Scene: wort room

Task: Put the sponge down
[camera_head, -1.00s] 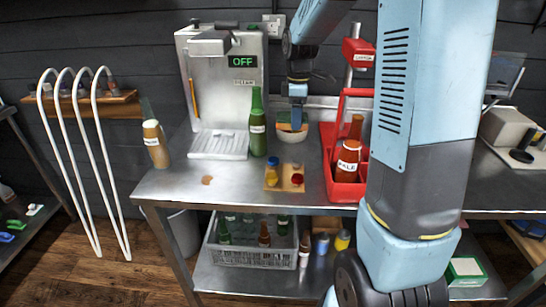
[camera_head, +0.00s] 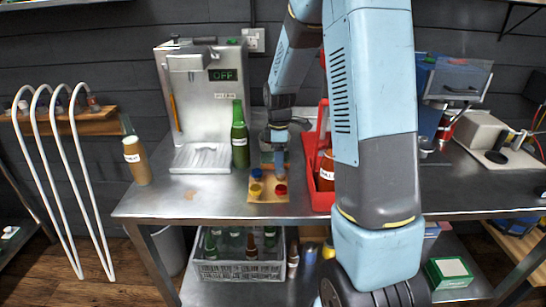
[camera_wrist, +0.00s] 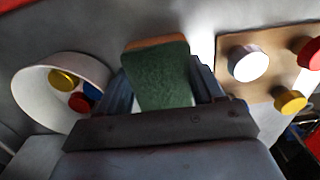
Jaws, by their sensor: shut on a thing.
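The sponge (camera_wrist: 160,80), green with an orange-brown layer along one edge, sits between my gripper's fingers in the wrist view. My gripper (camera_head: 280,165) is shut on it. In the head view my gripper is low over the steel table (camera_head: 205,203), at the back edge of a small tan board (camera_head: 268,197). I cannot make out the sponge clearly in the head view. Whether it touches the table or board I cannot tell.
A white bowl (camera_wrist: 28,88) with coloured caps lies left of the sponge in the wrist view. The board holds coloured caps. A green bottle (camera_head: 239,140), a steel machine (camera_head: 205,110) and a red carrier (camera_head: 322,198) stand nearby. The table's front left is mostly clear.

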